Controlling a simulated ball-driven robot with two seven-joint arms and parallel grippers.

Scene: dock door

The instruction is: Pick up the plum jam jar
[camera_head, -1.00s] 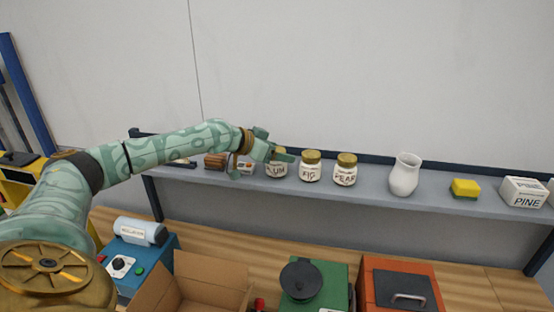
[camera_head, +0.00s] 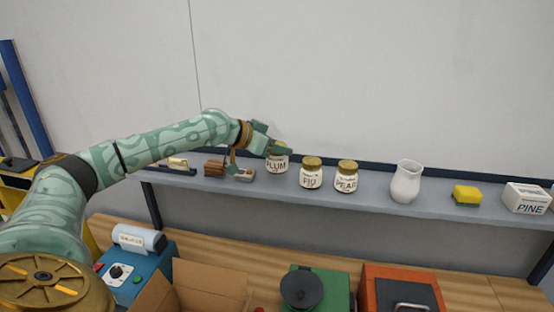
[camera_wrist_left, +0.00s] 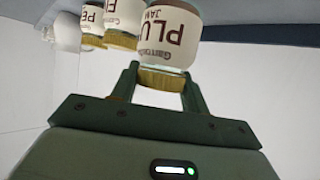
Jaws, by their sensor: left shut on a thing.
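The plum jam jar (camera_head: 277,163) has a white label reading PLUM and a gold lid. In the left wrist view the jar (camera_wrist_left: 170,38) shows large, its gold lid between the two fingers. My left gripper (camera_head: 276,149) is shut on the jar at its lid, from above and left. The gripper also shows in the left wrist view (camera_wrist_left: 158,82). In the head view the jar appears slightly raised above the shelf, and the fingers partly cover its lid. My right gripper is not in view.
On the shelf (camera_head: 440,206), a fig jar (camera_head: 311,174) and a pear jar (camera_head: 346,177) stand just right of the plum jar. Further right are a white vase (camera_head: 406,182), a yellow sponge (camera_head: 467,195) and a PINE box (camera_head: 526,198). A brown block (camera_head: 214,168) lies left.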

